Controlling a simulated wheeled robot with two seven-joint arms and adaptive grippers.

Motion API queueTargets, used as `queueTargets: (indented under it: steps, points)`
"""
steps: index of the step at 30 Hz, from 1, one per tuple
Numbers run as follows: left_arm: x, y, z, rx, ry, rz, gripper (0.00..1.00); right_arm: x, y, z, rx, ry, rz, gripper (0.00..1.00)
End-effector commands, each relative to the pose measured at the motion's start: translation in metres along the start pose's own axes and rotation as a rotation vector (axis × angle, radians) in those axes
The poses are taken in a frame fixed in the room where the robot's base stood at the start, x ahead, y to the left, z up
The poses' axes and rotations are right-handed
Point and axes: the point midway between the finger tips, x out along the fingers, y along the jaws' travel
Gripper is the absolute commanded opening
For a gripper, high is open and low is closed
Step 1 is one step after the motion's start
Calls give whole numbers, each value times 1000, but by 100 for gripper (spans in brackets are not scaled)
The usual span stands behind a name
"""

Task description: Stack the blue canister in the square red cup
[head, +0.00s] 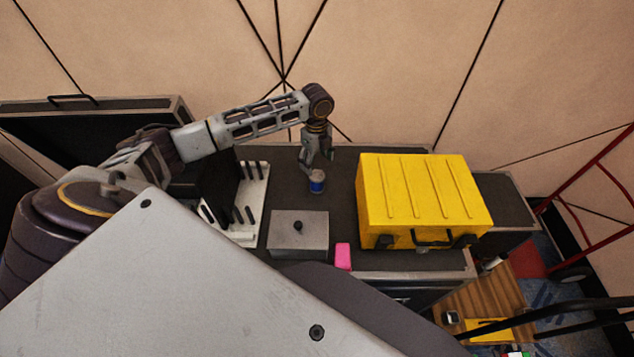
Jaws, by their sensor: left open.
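The blue canister (317,186) is small, with a grey top, and stands upright on the dark case top. My left gripper (317,167) points down just above and behind it, with its fingers open. I cannot tell whether a fingertip touches the canister. A small pink, box-shaped thing (343,257) sits near the front edge of the case top, to the right of the grey box. I cannot tell whether it is the square red cup, and no other such cup shows. My right gripper is not in view.
A grey box with a black knob (298,234) stands in front of the canister. A large yellow case (420,195) stands to the right. A white rack with black pegs (250,205) is to the left. Bare case top (340,215) lies between the grey box and yellow case.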

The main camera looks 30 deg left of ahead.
Motion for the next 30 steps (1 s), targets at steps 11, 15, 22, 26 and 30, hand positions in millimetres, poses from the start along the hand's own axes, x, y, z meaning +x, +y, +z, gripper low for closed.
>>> queueTargets:
  steps: [11, 15, 22, 26, 30]
  points:
    - [31, 0, 0, -2, -1, 1, 74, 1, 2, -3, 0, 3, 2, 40]
    - [32, 0, 0, -1, -1, 0, 74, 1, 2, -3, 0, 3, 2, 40]
    - [33, 0, 0, -1, 0, 1, 74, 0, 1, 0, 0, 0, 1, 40]
    - [40, 0, 0, -1, 0, 2, 74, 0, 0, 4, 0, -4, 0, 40]
    - [55, -1, -1, -1, 0, 2, 74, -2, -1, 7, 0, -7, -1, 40]
